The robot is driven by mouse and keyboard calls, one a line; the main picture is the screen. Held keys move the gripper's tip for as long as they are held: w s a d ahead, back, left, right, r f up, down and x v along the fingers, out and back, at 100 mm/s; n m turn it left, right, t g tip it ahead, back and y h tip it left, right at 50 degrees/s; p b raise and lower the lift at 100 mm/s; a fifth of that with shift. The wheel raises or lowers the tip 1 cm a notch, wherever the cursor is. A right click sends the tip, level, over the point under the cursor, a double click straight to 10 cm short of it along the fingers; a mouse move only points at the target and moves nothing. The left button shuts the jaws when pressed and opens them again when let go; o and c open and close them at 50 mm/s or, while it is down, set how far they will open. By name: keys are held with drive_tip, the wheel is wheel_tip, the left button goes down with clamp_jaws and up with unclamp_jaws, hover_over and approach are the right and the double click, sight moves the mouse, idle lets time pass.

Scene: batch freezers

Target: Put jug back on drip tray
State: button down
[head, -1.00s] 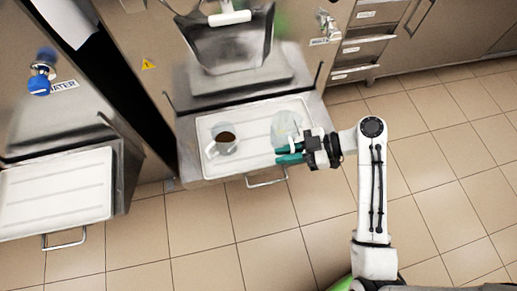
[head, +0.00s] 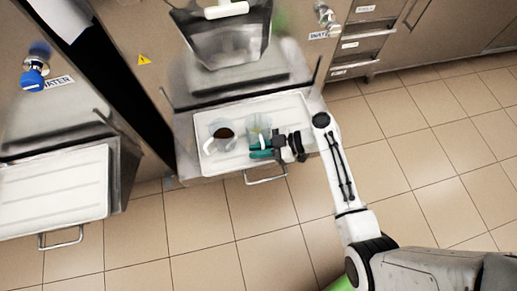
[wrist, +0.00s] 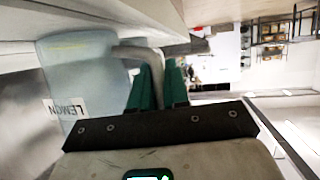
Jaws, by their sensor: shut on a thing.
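A translucent pale jug (head: 259,126) is over the right half of the white drip tray (head: 290,112). In the wrist view the jug (wrist: 88,75) carries a LEMON label, and its grey handle (wrist: 146,58) runs between the green fingers. My gripper (head: 258,148) is shut on this handle; it also shows in the wrist view (wrist: 158,84). The jug looks roughly upright. I cannot tell whether its base touches the tray. A second clear jug (head: 221,143) with dark brown content stands on the tray just to the left.
The freezer's hopper (head: 228,45) is above and behind the tray. A metal bar handle (head: 265,180) sticks out at the tray's front. Another white tray (head: 55,195) is at the far left. Drawers (head: 358,45) are at upper right. The tiled floor is clear.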

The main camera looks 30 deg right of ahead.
drive_tip(key=shift+f, duration=0.1)
drive_tip(key=c, duration=1.1)
unclamp_jaws()
